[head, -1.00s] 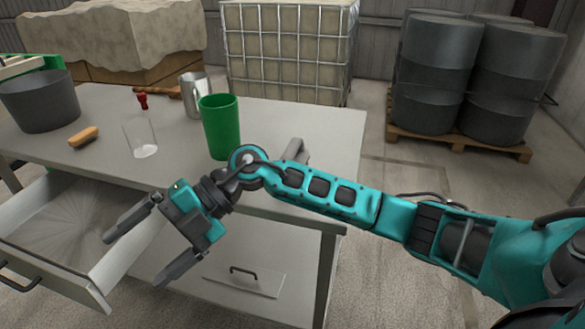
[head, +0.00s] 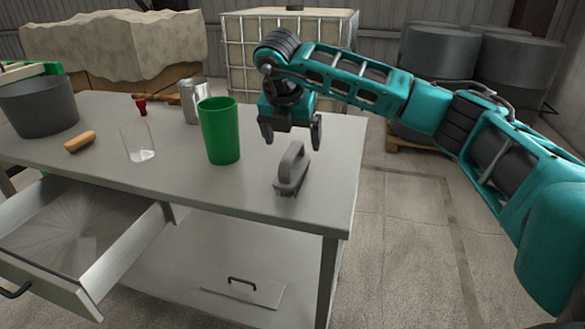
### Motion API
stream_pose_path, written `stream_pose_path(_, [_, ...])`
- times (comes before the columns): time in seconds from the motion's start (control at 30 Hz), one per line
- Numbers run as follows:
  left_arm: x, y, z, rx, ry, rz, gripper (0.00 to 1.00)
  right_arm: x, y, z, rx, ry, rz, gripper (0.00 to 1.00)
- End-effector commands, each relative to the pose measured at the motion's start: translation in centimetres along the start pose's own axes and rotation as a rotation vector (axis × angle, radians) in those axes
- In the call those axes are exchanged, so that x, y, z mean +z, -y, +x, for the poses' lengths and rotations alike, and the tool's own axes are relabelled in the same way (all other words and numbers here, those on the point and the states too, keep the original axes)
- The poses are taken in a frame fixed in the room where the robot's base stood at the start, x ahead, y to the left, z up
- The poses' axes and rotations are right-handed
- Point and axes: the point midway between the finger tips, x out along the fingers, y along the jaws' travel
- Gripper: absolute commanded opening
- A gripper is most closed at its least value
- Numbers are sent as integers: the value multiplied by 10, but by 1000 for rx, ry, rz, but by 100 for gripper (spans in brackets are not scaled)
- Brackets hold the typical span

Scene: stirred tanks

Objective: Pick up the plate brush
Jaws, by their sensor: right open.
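The plate brush (head: 291,170) is grey with a loop handle and dark bristles. It stands bristles down on the table (head: 250,205) near the right end. My right gripper (head: 291,143) is open and empty, pointing down just above and behind the brush handle. A small gap shows between the fingers and the brush. My left gripper is not in view.
A green cup (head: 219,132) stands left of the brush, with a metal mug (head: 194,102) behind it. A clear glass (head: 138,143), an orange-handled item (head: 80,141) and a dark pot (head: 38,106) are farther left. An open drawer (head: 130,250) juts out front left.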

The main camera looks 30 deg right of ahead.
Motion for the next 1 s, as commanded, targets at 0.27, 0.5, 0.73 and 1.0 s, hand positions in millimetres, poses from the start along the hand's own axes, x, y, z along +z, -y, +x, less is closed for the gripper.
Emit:
stream_pose_path(0.27, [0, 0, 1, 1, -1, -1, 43, 0, -1, 28, 0, -2, 0, 95])
stream_pose_path(0.5, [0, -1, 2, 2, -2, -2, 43, 4, -5, 62, 0, -2, 0, 95])
stream_pose_path(0.73, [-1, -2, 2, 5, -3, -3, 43, 4, -5, 77, 2, -2, -2, 95])
stream_pose_path(1.0, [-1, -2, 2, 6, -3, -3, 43, 4, -5, 76, 3, -2, -2, 85])
